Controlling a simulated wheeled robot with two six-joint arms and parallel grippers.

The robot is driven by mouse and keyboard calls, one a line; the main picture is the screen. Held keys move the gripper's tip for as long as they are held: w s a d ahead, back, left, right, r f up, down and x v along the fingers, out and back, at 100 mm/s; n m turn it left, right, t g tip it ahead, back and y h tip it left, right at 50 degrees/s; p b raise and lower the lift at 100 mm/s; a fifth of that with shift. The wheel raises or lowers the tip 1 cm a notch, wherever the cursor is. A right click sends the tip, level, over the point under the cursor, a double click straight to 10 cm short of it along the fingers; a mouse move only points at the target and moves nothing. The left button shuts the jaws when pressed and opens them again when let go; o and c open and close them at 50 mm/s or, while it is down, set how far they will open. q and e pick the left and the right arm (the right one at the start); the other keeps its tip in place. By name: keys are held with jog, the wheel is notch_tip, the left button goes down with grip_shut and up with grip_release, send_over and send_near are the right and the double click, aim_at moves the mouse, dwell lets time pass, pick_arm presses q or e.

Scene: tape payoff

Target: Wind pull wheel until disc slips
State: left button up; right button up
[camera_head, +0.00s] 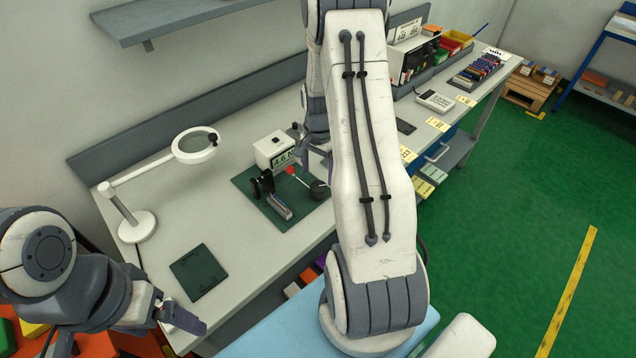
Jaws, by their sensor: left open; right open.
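A dark green mat (245,181) lies on the grey bench, with a small tape rig on it. A white box (272,147) at its back reads "4.6 N". A black disc-like part on a stand (258,186) is at the left, with a grey block (278,207) in front. A dark round wheel (319,190) is at the right; a thin pale line runs to it from near a red piece (290,170). My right gripper (322,160) is open just behind the wheel, partly hidden by my own arm. My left gripper (182,318) is open and empty at the lower left.
A white magnifier lamp (137,227) stands left of the mat. A dark green pad (199,272) lies near the bench's front edge. Coloured bins (457,42), a keypad device (435,101) and yellow cards (437,124) are further right. Bare bench separates lamp and mat.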

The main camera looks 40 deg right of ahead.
aim_at(318, 186)
notch_tip(318, 186, up, 5)
jog(key=shift+b, duration=0.35)
jog(key=shift+f, duration=0.1)
notch_tip(318, 186, down, 10)
jog(key=shift+f+p, duration=0.25)
jog(key=shift+p, duration=1)
jog(key=shift+n, duration=0.3)
jog(key=shift+r, duration=0.1)
